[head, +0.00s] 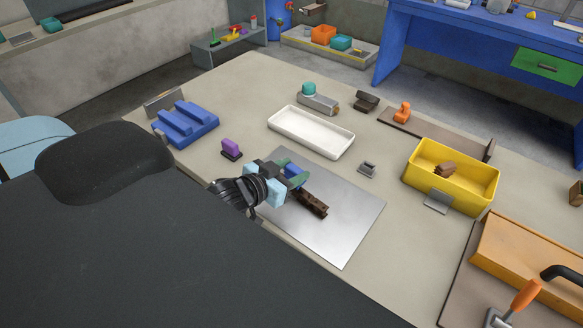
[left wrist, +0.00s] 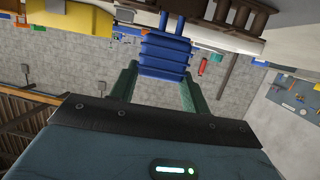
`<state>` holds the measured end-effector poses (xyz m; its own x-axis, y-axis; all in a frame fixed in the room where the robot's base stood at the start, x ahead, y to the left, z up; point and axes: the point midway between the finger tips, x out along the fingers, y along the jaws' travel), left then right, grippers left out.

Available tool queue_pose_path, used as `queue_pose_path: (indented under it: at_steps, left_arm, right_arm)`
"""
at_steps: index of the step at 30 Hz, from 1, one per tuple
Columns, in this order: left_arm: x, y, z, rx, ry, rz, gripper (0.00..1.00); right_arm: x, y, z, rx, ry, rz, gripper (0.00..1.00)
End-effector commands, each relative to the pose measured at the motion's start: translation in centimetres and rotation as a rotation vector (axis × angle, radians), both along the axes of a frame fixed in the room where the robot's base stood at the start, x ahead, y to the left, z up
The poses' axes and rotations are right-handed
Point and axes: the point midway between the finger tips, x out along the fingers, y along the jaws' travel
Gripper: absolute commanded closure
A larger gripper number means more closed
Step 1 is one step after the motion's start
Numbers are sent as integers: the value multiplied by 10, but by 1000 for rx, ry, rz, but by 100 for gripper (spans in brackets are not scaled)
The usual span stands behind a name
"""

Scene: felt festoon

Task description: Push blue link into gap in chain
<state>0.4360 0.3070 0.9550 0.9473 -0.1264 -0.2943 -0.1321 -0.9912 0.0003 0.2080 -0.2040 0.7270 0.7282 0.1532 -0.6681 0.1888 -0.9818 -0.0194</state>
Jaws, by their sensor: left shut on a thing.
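The blue link (head: 294,170) is held at the tips of my left gripper (head: 292,178), over the upper left part of the metal plate (head: 345,230). The left wrist view shows the ribbed blue link (left wrist: 165,57) between the two green fingers of my left gripper (left wrist: 158,76). The dark brown chain (head: 312,204) lies on the plate, just right of and below the blue link. In the left wrist view, brown chain links (left wrist: 240,14) show at the top, close to the blue prongs. I cannot tell whether the link touches the chain. My right gripper is out of view.
A white tray (head: 290,143) stands behind the plate, a small grey block (head: 367,169) to its right. A yellow bin (head: 480,197) holds a brown piece. A purple piece (head: 231,147) and a blue stepped block (head: 183,130) are on the left. The plate's right part is clear.

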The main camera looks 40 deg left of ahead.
Motion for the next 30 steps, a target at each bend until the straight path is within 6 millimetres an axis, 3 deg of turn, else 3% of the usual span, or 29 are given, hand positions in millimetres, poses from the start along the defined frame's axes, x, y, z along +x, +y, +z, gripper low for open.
queue_pose_path:
  at_steps: [20, 21, 26, 30]
  left_arm:
    - [0, 0, -19, 1, 2, 1, 76]
    - [0, 0, -18, 0, 1, 1, 49]
    - [0, 0, -17, 0, 1, 0, 29]
    - [0, 0, -17, 0, 0, 0, 28]
  right_arm:
    - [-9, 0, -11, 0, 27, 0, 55]
    - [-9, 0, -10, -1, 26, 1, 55]
    - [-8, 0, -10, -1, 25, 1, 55]
    - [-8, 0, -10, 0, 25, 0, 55]
